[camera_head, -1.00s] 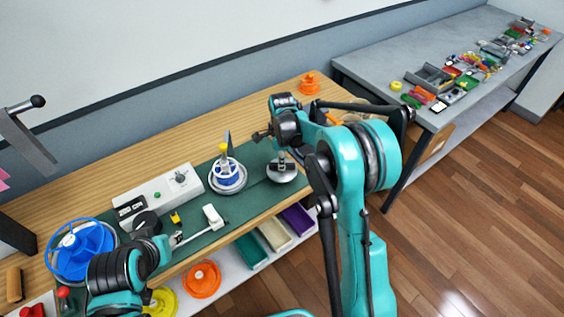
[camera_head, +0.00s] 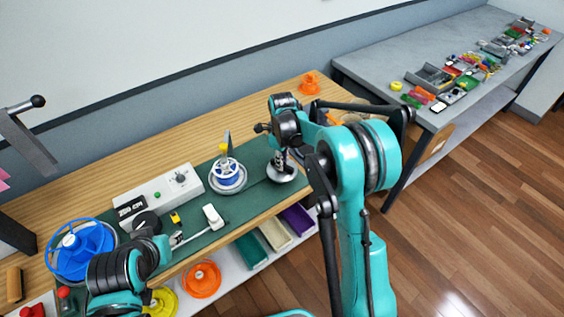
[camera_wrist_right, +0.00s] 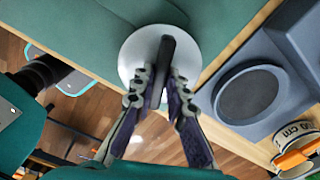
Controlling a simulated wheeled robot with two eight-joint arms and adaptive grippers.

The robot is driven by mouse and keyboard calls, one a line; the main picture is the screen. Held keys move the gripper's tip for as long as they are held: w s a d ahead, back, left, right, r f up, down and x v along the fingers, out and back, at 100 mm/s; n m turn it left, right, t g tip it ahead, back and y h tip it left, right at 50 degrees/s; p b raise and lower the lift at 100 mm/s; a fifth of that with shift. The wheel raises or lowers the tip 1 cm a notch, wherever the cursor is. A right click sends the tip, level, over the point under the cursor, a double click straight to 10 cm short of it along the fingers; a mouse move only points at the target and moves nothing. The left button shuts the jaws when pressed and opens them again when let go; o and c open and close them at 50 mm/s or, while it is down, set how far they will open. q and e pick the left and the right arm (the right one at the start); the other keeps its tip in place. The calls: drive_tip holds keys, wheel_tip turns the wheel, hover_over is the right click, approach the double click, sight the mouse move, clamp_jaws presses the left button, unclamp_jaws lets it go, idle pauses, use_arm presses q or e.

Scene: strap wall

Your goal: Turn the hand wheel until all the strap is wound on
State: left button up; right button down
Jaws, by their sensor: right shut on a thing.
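The hand wheel is a round silver disc (camera_head: 289,176) on the green mat, right of the small reel. In the right wrist view the disc (camera_wrist_right: 133,52) has a dark bar handle (camera_wrist_right: 167,52) standing across it. My right gripper (camera_wrist_right: 160,88) has its fingers on both sides of this bar and is shut on it. In the head view my right gripper (camera_head: 279,159) is over the disc, partly hidden by my arm.
A large blue reel (camera_head: 82,250) stands at the bench's left end. Coloured bins (camera_head: 274,234) sit on the shelf below.

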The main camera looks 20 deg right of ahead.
idle(0.3)
drive_tip(key=c, duration=1.5)
unclamp_jaws()
drive_tip(key=shift+c, duration=0.2)
wheel_tip(320, 180, up, 12)
